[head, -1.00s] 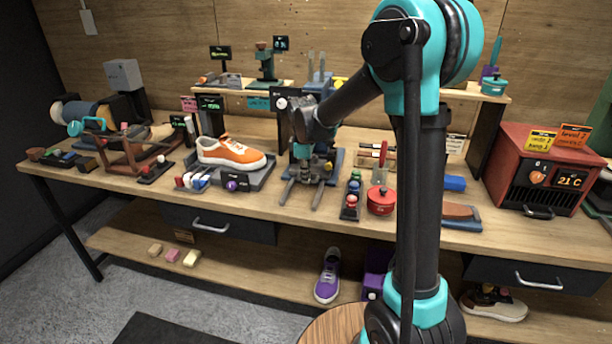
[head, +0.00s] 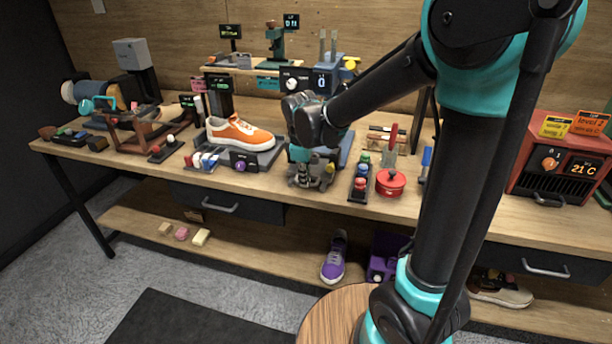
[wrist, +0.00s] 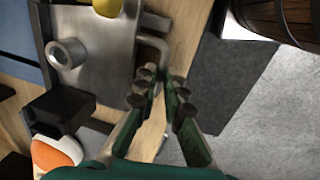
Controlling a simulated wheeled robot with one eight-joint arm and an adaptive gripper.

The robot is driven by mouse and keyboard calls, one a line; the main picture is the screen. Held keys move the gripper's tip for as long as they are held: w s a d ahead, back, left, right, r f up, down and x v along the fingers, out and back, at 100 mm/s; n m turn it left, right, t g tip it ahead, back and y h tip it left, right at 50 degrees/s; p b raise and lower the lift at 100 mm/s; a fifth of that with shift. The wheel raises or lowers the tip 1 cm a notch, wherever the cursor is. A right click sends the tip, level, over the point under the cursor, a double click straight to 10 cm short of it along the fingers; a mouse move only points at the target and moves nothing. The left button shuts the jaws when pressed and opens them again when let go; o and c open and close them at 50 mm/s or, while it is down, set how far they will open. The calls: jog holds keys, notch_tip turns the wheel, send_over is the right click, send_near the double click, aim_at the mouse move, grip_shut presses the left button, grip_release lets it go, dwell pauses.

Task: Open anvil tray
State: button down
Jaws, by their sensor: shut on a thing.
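The anvil tray shows in the wrist view as a flat grey metal tray (wrist: 108,68) with a short round metal cylinder (wrist: 66,54) standing on it. A bent metal handle (wrist: 158,48) sticks out from its edge. My gripper (wrist: 158,90) is shut on this handle, with the fingertips on either side of it. In the head view my gripper (head: 312,180) is low at the bench's front edge, in front of the blue press (head: 347,146). My wrist hides most of the tray there.
An orange sneaker (head: 240,133) on a dark stand is left of my gripper. A rack of small coloured bottles (head: 361,178) and a red pot (head: 390,182) stand close on the right. A closed drawer (head: 220,203) is below. Open floor lies before the bench.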

jog(key=c, duration=1.6)
grip_release()
jog(key=shift+r, duration=0.1)
notch_tip(320, 180, up, 12)
jog(key=s, duration=0.2)
jog(key=shift+a+f, duration=0.2)
jog(key=shift+a, duration=0.05)
